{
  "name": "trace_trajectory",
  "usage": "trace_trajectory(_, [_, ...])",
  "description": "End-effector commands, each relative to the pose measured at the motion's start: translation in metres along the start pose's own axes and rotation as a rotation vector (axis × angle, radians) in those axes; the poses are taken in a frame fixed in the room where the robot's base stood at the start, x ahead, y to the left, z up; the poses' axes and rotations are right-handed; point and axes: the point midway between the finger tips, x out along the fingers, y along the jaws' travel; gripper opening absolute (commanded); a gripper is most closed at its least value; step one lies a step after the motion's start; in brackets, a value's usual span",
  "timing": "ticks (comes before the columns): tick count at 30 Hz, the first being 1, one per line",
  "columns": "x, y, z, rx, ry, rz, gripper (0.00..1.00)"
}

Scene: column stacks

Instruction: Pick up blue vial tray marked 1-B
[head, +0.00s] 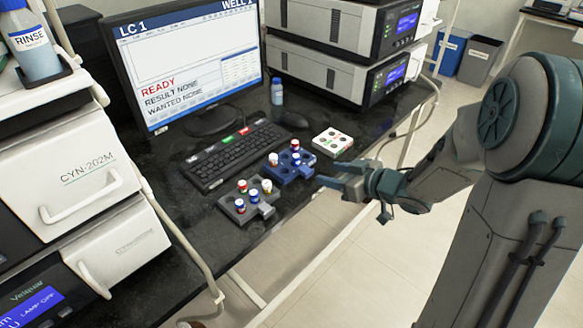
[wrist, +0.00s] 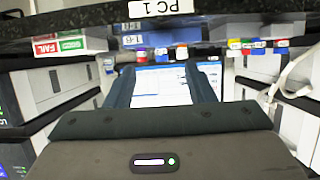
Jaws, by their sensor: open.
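The blue vial tray (head: 290,173) lies on the black bench, in the middle of a row of three trays. It holds a few red- or blue-capped vials.
A grey tray (head: 240,212) with several vials sits left of the blue one. A white tray (head: 333,142) sits to its right. Behind them are a keyboard (head: 235,152), a mouse (head: 291,119) and a monitor (head: 190,65). Instrument stacks flank the bench. The floor in front is clear.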

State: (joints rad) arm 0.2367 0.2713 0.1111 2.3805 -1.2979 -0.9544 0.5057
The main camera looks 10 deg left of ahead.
Motion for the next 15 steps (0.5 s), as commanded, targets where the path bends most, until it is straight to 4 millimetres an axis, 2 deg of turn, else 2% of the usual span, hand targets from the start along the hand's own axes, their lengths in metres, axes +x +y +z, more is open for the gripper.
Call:
trace_trajectory(3, [0.018, 0.0, 0.001, -0.002, 0.0, -0.002, 0.49])
trace_trajectory(8, [0.027, 0.0, 0.002, -0.001, 0.0, 0.001, 0.49])
trace_trajectory(15, [0.06, -0.005, 0.016, 0.0, -0.001, -0.003, 0.49])
